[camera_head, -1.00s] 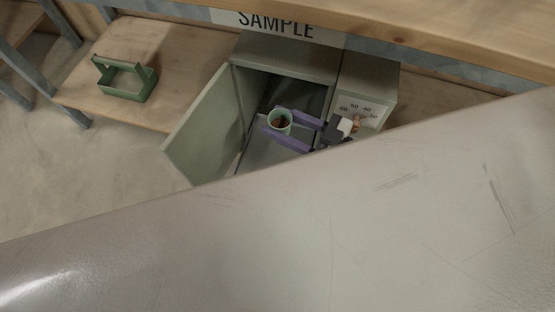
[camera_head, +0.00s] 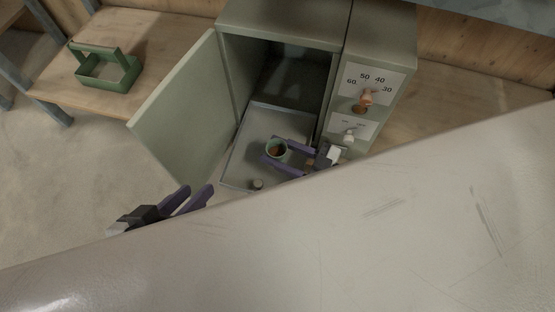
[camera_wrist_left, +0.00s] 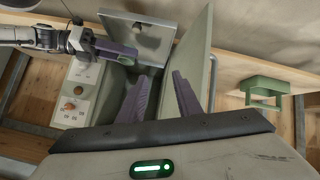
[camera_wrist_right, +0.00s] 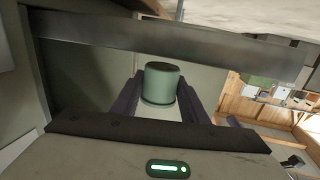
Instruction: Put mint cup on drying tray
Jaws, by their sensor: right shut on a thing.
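The mint cup (camera_head: 276,149) has brown contents and is upright between the purple fingers of my right gripper (camera_head: 288,155), which is shut on it. It also shows between the fingers in the right wrist view (camera_wrist_right: 161,84). The cup is over the flat grey drying tray (camera_head: 238,163), which sticks out of the open cabinet; I cannot tell whether cup and tray touch. The tray shows in the left wrist view too (camera_wrist_left: 150,33). My left gripper (camera_head: 200,193) is open and empty, left of the tray's front. Its fingers stand apart in the left wrist view (camera_wrist_left: 160,97).
The cabinet door (camera_head: 180,110) stands open on the left. A green carrier (camera_head: 104,70) rests on the wooden bench. A large pale surface covers the lower head view.

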